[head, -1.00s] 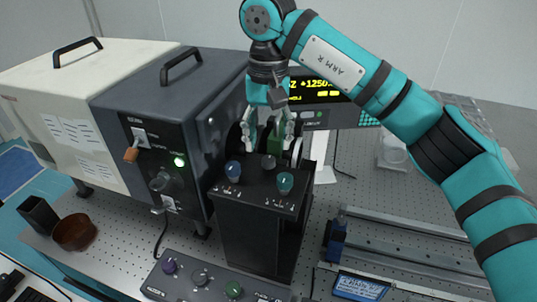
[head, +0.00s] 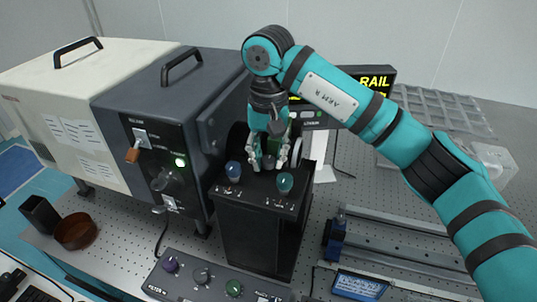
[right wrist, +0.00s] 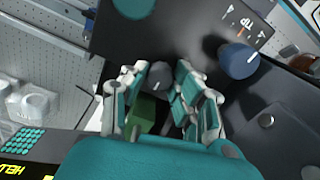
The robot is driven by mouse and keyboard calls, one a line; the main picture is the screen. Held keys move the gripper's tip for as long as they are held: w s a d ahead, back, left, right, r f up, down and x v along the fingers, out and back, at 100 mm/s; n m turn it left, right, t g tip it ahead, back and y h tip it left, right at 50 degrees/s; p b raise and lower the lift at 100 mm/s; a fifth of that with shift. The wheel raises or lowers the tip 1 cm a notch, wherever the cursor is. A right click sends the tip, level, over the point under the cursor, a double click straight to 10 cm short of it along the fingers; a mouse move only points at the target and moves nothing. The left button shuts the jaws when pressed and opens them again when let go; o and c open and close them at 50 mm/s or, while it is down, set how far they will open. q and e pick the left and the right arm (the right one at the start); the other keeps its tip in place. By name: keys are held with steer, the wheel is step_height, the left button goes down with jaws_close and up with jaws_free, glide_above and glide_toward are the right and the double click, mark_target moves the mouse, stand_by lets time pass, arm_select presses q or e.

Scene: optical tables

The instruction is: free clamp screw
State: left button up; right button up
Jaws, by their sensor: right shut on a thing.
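The clamp screw appears to be the small dark grey knob (head: 268,161) on top of the black box (head: 255,225), between a blue knob (head: 233,170) and a teal knob (head: 285,182). My right gripper (head: 268,166) points down from above, its fingers closed around the grey knob. In the right wrist view the grey knob (right wrist: 131,76) sits between the fingertips of the right gripper (right wrist: 158,78), and the blue knob (right wrist: 238,60) stands to the right. A green block (right wrist: 142,113) lies under the fingers, partly hidden. My left gripper is not in view.
A dark grey unit (head: 165,120) with a lit green lamp stands left of the black box. A control panel (head: 205,282) with knobs lies in front. A rail (head: 410,245) runs to the right. A display (head: 370,80) stands behind my arm.

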jaws_close()
